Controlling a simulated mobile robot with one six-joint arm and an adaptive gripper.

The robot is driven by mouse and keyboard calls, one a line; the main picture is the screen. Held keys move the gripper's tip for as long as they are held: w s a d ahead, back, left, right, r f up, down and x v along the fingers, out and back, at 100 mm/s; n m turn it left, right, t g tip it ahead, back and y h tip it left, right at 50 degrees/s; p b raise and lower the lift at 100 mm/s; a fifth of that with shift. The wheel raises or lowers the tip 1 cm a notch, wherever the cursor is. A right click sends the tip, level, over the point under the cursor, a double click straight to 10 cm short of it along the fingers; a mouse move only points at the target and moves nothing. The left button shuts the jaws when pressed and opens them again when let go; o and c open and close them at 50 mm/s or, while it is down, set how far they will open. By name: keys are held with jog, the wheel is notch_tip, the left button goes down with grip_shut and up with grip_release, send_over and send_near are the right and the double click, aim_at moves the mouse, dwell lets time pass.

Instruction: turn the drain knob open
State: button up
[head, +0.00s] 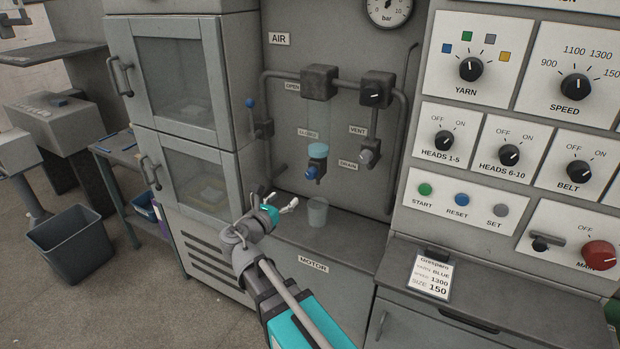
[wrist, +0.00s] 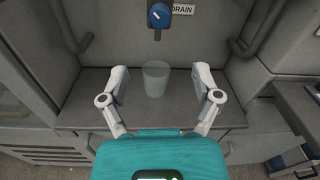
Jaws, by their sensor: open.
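The blue drain knob (head: 311,173) sits at the bottom of a small bowl unit (head: 317,151) on the grey back panel, with a DRAIN label (head: 348,165) to its right. In the wrist view the drain knob (wrist: 158,17) is at the top centre, with a pale mark running diagonally across its face. My gripper (head: 283,201) is open and empty, below and in front of the knob and apart from it. In the wrist view my gripper's fingers (wrist: 160,72) are spread wide. A translucent cup (head: 318,212) stands on the ledge below the knob, beyond the fingertips.
A vent knob (head: 369,153) is right of the drain, with pipes around both. Cabinet doors with handles (head: 150,172) stand to the left. The control panel (head: 465,185) and a shelf with an order card (head: 429,274) are to the right. The ledge (head: 350,230) beside the cup is clear.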

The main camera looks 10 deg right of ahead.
aim_at(309, 176)
dwell(0.4)
jog(key=x, duration=1.3)
jog(key=shift+w+d, duration=0.25)
jog(key=shift+d, duration=0.05)
grip_shut()
